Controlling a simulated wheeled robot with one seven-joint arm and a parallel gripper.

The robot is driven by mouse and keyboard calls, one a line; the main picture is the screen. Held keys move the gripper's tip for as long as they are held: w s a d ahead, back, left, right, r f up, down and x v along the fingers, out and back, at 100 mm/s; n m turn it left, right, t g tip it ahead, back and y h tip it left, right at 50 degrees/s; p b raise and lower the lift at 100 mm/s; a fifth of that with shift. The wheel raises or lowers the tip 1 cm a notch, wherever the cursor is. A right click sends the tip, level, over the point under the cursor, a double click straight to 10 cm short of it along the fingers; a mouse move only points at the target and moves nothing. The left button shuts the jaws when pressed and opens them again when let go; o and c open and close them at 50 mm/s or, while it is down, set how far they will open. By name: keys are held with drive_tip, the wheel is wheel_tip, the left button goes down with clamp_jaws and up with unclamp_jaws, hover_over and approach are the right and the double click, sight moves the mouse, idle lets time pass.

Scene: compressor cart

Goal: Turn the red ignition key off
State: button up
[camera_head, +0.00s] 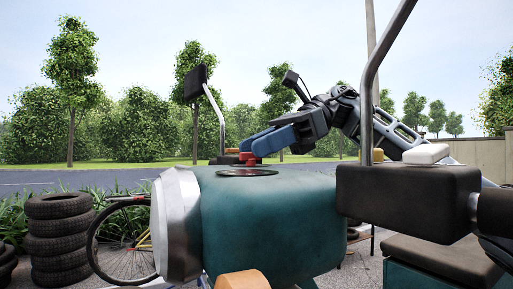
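The red ignition key (247,158) is small and stands on a dark round plate (246,173) on top of the teal compressor body (275,220). My gripper (249,143) comes in from the right, with its blue fingers just above and beside the red key. The fingers overlap one another in this side view, so the gap between them and any contact with the key cannot be made out. The key's lower part shows below the fingertips; its upper part may be hidden behind them.
A black padded block (405,198) with a metal bar rising from it stands at the front right. A mirror-like panel (195,83) on a bent rod rises behind the body. Stacked tyres (58,238) and a bicycle wheel (122,243) are at left. The air above the body's left side is clear.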

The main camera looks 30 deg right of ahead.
drive_tip(key=v, duration=0.6)
drive_tip(key=shift+d+b, duration=0.35)
drive_tip(key=shift+b, duration=0.05)
drive_tip(key=shift+r, duration=0.1)
